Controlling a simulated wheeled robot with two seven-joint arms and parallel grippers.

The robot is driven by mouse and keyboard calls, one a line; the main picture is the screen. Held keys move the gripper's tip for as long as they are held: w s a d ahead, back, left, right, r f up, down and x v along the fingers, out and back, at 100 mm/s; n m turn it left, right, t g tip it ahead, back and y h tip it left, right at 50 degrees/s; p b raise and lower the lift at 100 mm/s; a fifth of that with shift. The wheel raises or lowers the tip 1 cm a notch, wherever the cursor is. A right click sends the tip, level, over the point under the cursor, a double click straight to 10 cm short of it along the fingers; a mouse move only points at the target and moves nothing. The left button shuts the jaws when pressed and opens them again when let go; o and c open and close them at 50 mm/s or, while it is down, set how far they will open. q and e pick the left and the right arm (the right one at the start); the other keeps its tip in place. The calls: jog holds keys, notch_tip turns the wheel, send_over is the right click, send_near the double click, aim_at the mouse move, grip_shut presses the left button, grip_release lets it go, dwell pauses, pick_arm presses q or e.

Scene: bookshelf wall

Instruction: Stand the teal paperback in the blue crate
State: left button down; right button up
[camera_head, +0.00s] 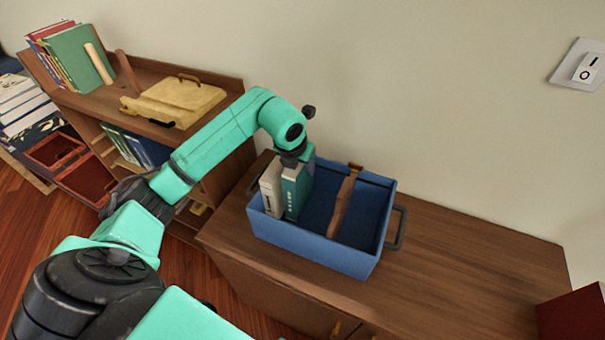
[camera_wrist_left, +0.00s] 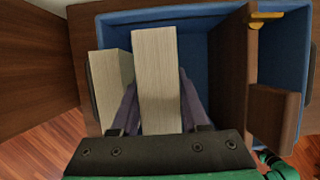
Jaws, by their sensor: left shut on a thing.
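The teal paperback (camera_head: 291,196) stands upright inside the blue crate (camera_head: 312,250), in the part left of the wooden divider (camera_head: 342,205). My left gripper (camera_head: 295,162) comes down on it from above and is shut on it. In the left wrist view the paperback's pale page edge (camera_wrist_left: 157,75) shows between the two fingers (camera_wrist_left: 158,108). A cream book (camera_head: 270,188) stands close beside it on the left; its page block also shows in the wrist view (camera_wrist_left: 110,80). The paperback's bottom edge is hidden by the crate's front wall. My right gripper is not in view.
A dark red object (camera_head: 575,315) is at the right edge. The wall is close behind.

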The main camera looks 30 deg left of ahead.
pick_arm(q)
notch_tip(320, 180, down, 4)
jog(key=shift+s+f+p, duration=0.1)
jog(key=shift+f+p, duration=0.1)
jog(key=shift+p, duration=0.2)
jog(key=shift+c, duration=2)
grip_release()
jog(key=shift+s, duration=0.1)
jog(key=shift+s+d+r, duration=0.1)
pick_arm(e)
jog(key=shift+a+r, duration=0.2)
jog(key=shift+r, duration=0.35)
pick_arm(q)
jog(key=shift+r, duration=0.1)
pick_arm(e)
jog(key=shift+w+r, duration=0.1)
pick_arm(q)
jog(key=b+v, duration=0.2)
jog(key=v, duration=0.9)
jog(key=shift+s+r+b, duration=0.15)
jog(key=shift+r+b, duration=0.1)
jog(key=shift+b, duration=0.15)
jog(key=shift+r, duration=0.15)
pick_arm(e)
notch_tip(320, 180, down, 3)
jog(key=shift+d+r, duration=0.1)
